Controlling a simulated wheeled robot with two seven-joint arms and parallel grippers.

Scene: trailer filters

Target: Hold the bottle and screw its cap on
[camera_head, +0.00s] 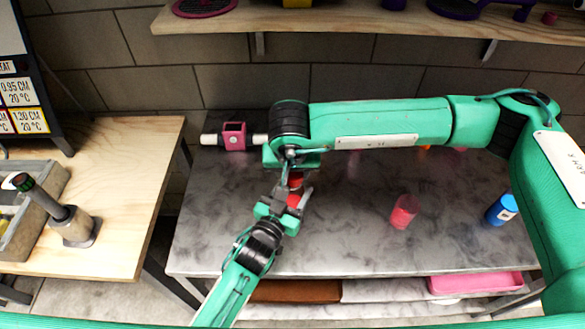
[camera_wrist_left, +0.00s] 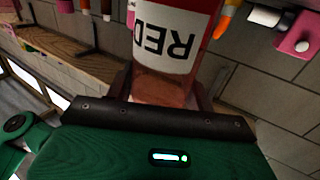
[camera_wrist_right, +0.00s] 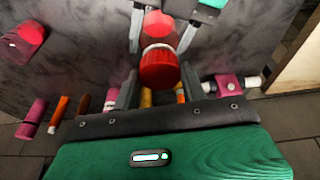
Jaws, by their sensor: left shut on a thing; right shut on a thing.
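The red bottle (camera_head: 293,201) is at the left part of the marbled table, between my two grippers. In the left wrist view the bottle (camera_wrist_left: 165,88) is see-through red, with a white label reading RED upside down. My left gripper (camera_head: 298,198) is shut on it. My right gripper (camera_head: 294,170) comes from the far side and is shut on the red cap (camera_wrist_right: 158,70). In the right wrist view the cap is in line with the bottle (camera_wrist_right: 157,22), with a pale band between them. I cannot tell whether the threads are engaged.
A pink cup-like piece (camera_head: 404,211) and a blue bottle (camera_head: 501,210) stand on the right half of the table. A pink block with white rods (camera_head: 234,136) is at the back left. A shelf (camera_head: 350,20) runs above. The front table area is clear.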

